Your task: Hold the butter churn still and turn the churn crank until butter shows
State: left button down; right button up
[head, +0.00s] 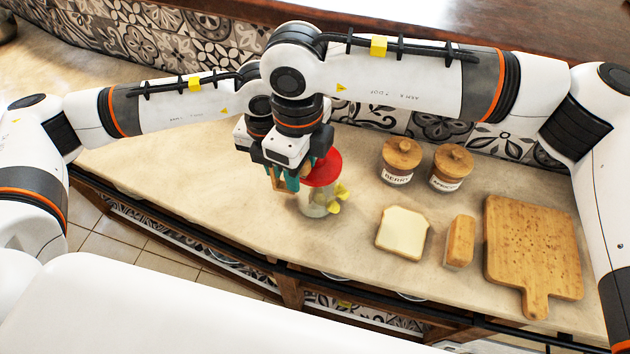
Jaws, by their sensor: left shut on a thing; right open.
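The butter churn (323,168) is a small clear glass jar with a red lid, upright on the counter near its front edge. A yellow churn crank (340,197) shows at its right side; I cannot make out its exact shape. My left gripper (275,178) is at the churn's left side, shut on the churn, mostly hidden behind my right gripper. My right gripper (293,182) points down, open, close to the churn's left side and lid. The two grippers crowd together, and their teal fingers overlap in view. No butter can be made out in the jar.
Two wooden-lidded jars (402,162) (451,168) stand at the back right. A bread slice (401,233), a small wooden-topped block (460,240) and a cutting board (532,250) lie to the right. The tiled wall bounds the back. The counter (150,165) is clear at left.

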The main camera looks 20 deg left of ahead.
pick_arm(q)
jog(key=shift+w+f, duration=0.1)
pick_arm(e)
jog(key=shift+w+d+r, duration=0.1)
jog(key=shift+w+r, duration=0.05)
jog(key=shift+r, duration=1.55)
jog(key=shift+w+d+r, duration=0.1)
jog(key=shift+r, duration=1.55)
jog(key=shift+a, duration=0.1)
pick_arm(q)
jog(key=c, duration=1.4)
grip_release()
jog(key=shift+c, duration=0.2)
notch_tip(320, 180, up, 12)
jog(key=shift+r, duration=0.1)
